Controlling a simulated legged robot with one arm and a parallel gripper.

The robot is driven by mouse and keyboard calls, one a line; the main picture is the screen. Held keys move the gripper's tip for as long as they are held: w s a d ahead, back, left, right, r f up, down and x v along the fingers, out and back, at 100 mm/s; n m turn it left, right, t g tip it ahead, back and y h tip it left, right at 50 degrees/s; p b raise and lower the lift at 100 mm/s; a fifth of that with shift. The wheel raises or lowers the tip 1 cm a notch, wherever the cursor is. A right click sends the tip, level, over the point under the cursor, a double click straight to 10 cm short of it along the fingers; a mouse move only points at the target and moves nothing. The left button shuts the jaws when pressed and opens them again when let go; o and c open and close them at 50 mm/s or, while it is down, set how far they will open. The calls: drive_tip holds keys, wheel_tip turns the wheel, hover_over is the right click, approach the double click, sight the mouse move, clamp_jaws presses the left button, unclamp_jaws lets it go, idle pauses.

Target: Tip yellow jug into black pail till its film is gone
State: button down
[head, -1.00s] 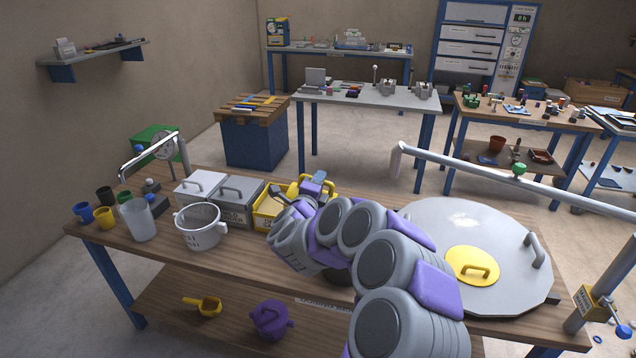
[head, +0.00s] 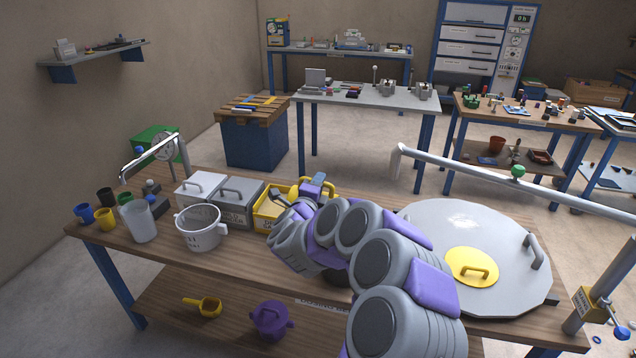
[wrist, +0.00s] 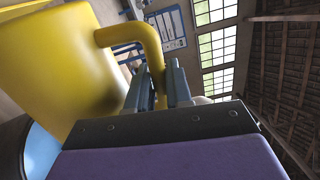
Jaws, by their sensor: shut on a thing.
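The yellow jug (wrist: 70,65) fills the left of the wrist view, strongly tilted. My gripper (wrist: 165,95) is shut on its bent yellow handle. In the head view my gripper (head: 319,184) is at the far end of my arm, with a small part of the jug (head: 293,196) showing beside it. A dark round thing, likely the black pail (head: 341,279), shows mostly hidden under my arm. A rounded rim with a pale blue inside shows below the jug in the wrist view; I cannot tell whether it is the pail. The jug's inside and any film are hidden.
A yellow bin (head: 265,222), a grey lidded box (head: 238,205) and a white colander (head: 200,228) stand left of my arm. A large grey lid (head: 430,225) with a yellow cover lies at right. A metal pipe (head: 520,172) crosses above it.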

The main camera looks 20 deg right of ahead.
drive_tip(key=r+n+p, duration=0.1)
drive_tip(key=p, duration=0.1)
drive_tip(key=shift+r+n+p, duration=0.15)
drive_tip(key=shift+n+p, duration=0.15)
drive_tip(key=shift+n, duration=0.1)
drive_tip(key=n+p, duration=0.2)
drive_tip(key=p, duration=0.1)
drive_tip(key=r+n+p, duration=0.1)
drive_tip(key=n+p, duration=0.1)
drive_tip(key=p, duration=0.1)
drive_tip(key=n+p, duration=0.2)
drive_tip(key=p, duration=0.1)
drive_tip(key=r+n+p, duration=0.1)
drive_tip(key=n+p, duration=0.1)
drive_tip(key=p, duration=0.2)
drive_tip(key=n+p, duration=0.2)
drive_tip(key=p, duration=0.1)
drive_tip(key=r+n+p, duration=0.1)
drive_tip(key=n+p, duration=0.1)
drive_tip(key=p, duration=0.1)
drive_tip(key=n+p, duration=0.2)
drive_tip(key=p, duration=0.1)
drive_tip(key=shift+r+n, duration=0.35)
drive_tip(key=shift+n, duration=0.05)
drive_tip(key=n+p, duration=0.3)
drive_tip(key=shift+r+p, duration=0.1)
drive_tip(key=shift+p, duration=0.3)
